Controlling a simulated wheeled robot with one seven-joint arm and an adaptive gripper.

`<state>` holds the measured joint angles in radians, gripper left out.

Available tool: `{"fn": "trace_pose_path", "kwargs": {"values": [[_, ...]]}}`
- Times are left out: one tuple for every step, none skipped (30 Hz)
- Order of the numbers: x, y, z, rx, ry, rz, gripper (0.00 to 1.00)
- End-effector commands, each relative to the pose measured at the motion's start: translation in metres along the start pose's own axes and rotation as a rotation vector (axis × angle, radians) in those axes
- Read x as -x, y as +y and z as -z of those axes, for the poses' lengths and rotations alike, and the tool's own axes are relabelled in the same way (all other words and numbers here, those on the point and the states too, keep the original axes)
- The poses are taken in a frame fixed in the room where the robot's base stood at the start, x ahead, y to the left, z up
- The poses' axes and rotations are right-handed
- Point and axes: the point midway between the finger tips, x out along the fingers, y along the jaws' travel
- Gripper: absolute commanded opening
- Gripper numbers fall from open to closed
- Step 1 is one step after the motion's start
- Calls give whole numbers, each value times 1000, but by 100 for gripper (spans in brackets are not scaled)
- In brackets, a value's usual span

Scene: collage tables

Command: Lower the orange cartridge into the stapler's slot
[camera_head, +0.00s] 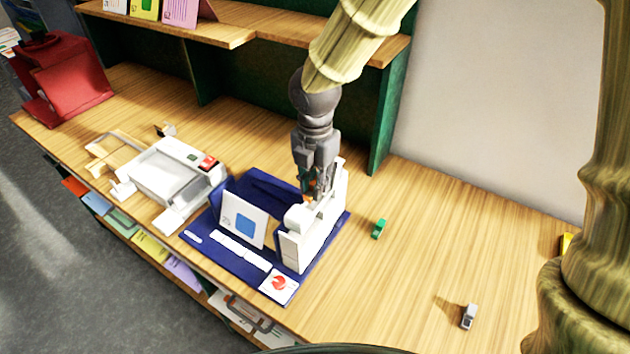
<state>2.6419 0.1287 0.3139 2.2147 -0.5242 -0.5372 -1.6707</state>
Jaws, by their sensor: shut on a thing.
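The stapler (297,250) is a white upright machine on a dark blue base (262,275), in the middle of the table. My gripper (309,192) points down over the far part of the stapler's top. It is shut on the orange cartridge (306,201), of which only a small orange bit shows between and below the fingers. The slot is hidden by the fingers and the stapler's top, so I cannot tell whether the cartridge is inside it or just above.
A green block (378,229) and a small grey piece (468,316) lie right of the stapler. A white machine (172,172) stands to the left, with a red case (68,80) beyond. A wooden shelf (240,22) runs behind. The table's right part is mostly clear.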

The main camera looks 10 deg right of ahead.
Motion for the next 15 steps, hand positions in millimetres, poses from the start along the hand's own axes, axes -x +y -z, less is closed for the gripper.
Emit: {"fn": "trace_pose_path", "kwargs": {"values": [[-6, 1, 0, 0, 1, 1, 4], [-7, 1, 0, 0, 1, 1, 4], [-9, 1, 0, 0, 1, 1, 4], [-10, 1, 0, 0, 1, 1, 4], [-12, 1, 0, 0, 1, 1, 4], [-13, 0, 0, 0, 0, 1, 4], [-14, 0, 0, 0, 0, 1, 4], [-16, 0, 0, 0, 0, 0, 4], [-18, 0, 0, 0, 0, 0, 4], [-19, 0, 0, 0, 0, 0, 4], [-19, 0, 0, 0, 1, 1, 4], [-20, 0, 0, 0, 1, 1, 4], [-22, 0, 0, 0, 1, 1, 4], [-23, 0, 0, 0, 1, 1, 4], [-25, 0, 0, 0, 1, 1, 4]]}}
